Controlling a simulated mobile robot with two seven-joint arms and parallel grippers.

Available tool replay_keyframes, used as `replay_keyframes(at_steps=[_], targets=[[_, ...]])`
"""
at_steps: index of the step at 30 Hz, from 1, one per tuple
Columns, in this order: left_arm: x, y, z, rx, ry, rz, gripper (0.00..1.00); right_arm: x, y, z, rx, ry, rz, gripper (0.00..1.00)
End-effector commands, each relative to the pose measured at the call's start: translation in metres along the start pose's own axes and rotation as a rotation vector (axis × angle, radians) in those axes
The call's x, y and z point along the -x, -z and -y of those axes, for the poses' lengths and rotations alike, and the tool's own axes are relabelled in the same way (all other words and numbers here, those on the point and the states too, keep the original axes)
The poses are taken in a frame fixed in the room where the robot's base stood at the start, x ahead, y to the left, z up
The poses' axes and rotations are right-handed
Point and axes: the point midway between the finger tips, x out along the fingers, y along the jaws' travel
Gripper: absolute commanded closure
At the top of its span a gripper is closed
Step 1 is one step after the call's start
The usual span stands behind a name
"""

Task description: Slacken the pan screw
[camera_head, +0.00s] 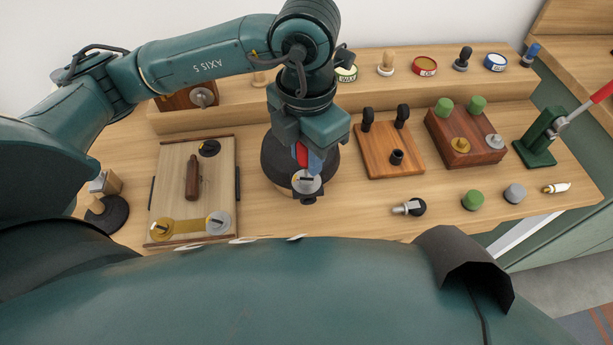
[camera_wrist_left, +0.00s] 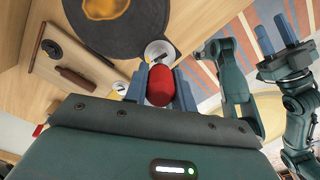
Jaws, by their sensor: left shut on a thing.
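My left gripper (camera_head: 306,158) is above the front of a dark round base (camera_head: 275,165) on the bench. It is shut on a red-handled tool (camera_head: 302,153), which shows between its blue fingers in the left wrist view (camera_wrist_left: 160,85). Just below is a silver slotted screw (camera_head: 307,184) at the base's front edge, likely the pan screw; it also shows in the left wrist view (camera_wrist_left: 158,49). I cannot tell whether the tool touches the screw. My right gripper (camera_wrist_left: 276,35) shows at the right of the left wrist view, its fingers apart and empty.
A wooden board (camera_head: 167,189) with slotted knobs lies left of the base. A block with black knobs (camera_head: 385,160) and a darker block (camera_head: 466,145) stand to the right. Loose knobs (camera_head: 473,200) lie in front. Tins (camera_head: 424,66) stand on the rear shelf.

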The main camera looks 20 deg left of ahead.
Motion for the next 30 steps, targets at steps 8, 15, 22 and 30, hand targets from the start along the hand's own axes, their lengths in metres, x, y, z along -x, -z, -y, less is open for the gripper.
replay_keyframes(at_steps=[8,15,22,30], targets=[[0.0003,-0.0002,0.0,0.0,0.0,0.001,0.96,-0.0007,-0.0016,0.0,-0.001,0.0,0.001,0.64],[-0.0009,-0.0001,0.0,0.0,0.0,0.0,0.96,-0.0012,-0.0027,-0.0001,-0.001,0.0,0.001,0.64],[-0.0031,-0.0001,-0.0001,0.0,0.0,0.0,0.96,-0.0024,-0.005,-0.0005,-0.001,0.0,0.001,0.64],[-0.0054,-0.0001,-0.0001,0.0,0.0,0.0,0.96,-0.0037,-0.0075,-0.001,-0.001,0.0,0.001,0.64]])
